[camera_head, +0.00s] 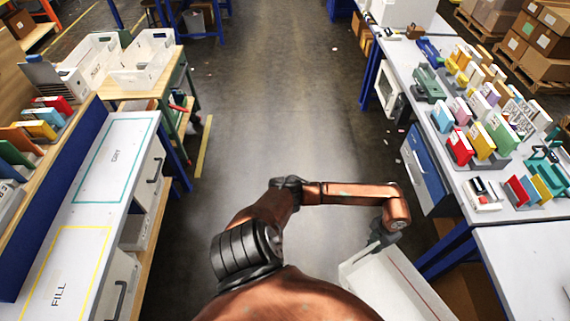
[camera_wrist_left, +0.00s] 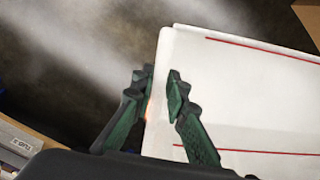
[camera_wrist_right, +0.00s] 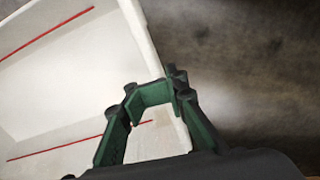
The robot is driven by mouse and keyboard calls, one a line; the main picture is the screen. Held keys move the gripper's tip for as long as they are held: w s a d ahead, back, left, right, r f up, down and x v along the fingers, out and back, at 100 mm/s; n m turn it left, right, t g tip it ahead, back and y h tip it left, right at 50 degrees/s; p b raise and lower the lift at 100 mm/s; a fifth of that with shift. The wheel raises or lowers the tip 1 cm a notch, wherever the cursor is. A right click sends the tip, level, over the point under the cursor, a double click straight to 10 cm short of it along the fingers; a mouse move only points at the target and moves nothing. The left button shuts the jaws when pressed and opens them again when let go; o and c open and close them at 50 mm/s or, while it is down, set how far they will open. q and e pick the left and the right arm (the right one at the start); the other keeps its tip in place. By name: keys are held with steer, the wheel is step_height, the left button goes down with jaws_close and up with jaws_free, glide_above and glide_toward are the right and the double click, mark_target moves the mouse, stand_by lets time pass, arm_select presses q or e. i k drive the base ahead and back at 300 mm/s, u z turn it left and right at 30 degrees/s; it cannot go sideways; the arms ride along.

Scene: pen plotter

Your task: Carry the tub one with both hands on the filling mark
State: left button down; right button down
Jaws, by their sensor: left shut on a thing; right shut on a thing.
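A white open tub (camera_head: 395,287) with a red line on its inner wall is held in the air at the bottom right of the head view, cut off by the frame edge. My left gripper (camera_head: 382,238) is shut on its rim near one corner; the left wrist view shows the fingers (camera_wrist_left: 161,86) on both sides of the tub wall (camera_wrist_left: 220,95). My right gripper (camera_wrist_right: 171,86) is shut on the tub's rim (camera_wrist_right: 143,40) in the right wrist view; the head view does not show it. The filling mark (camera_head: 107,228), a yellow outline lettered FILL, lies empty on the left bench.
A teal outline lettered DRY (camera_head: 115,158) lies behind it on the same bench (camera_head: 118,213). White bins (camera_head: 142,68) stand on a table farther back. The right table (camera_head: 455,183) is crowded with coloured binders. The grey floor (camera_head: 275,110) between is clear.

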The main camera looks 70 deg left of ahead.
mark_target(59, 294)
steer(key=u, duration=1.45)
steer(key=i, duration=0.65)
steer(key=u, duration=3.6)
